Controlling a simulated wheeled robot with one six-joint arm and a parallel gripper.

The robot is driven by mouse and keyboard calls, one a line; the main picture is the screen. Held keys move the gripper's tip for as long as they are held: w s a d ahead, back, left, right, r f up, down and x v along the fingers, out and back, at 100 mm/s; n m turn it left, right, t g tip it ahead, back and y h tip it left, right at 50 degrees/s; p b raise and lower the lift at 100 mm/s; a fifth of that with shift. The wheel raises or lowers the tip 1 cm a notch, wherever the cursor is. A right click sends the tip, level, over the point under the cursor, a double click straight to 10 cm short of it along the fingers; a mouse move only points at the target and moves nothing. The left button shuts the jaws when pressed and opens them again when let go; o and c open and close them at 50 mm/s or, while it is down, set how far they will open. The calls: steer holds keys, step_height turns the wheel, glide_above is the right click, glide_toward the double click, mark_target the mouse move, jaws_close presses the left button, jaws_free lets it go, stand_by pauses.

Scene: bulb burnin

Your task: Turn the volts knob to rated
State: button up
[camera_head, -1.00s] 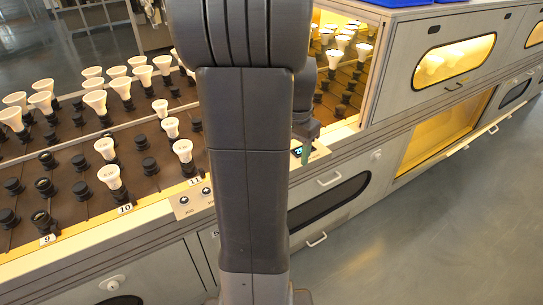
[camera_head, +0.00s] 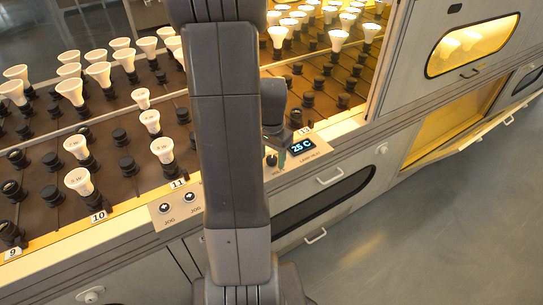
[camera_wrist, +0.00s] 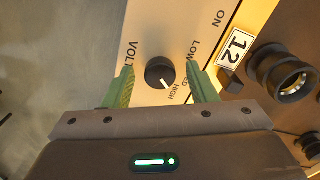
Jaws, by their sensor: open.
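The volts knob (camera_wrist: 160,73) is a round black knob with a white pointer line on a pale panel (camera_wrist: 146,52). In the wrist view its pointer line is toward the lower right, near the word HIGH. The LOW label is at its upper right; the label between them is partly hidden by a finger. My gripper (camera_wrist: 160,70) is open, its green fingers on either side of the knob with gaps visible.
A display reading 25 C (camera_head: 302,146) is right of the knob. Two JOG buttons (camera_head: 177,202) are on the panel to the left. Behind are racks of black sockets, several with white bulbs (camera_head: 78,181). The number 12 plate (camera_wrist: 236,48) and a socket (camera_wrist: 285,75) stand beside my right finger.

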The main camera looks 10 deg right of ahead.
steer(key=c, duration=1)
steer(key=n, duration=0.4)
steer(key=shift+p, duration=0.4)
steer(key=shift+n, duration=1.8)
steer(key=o, duration=1)
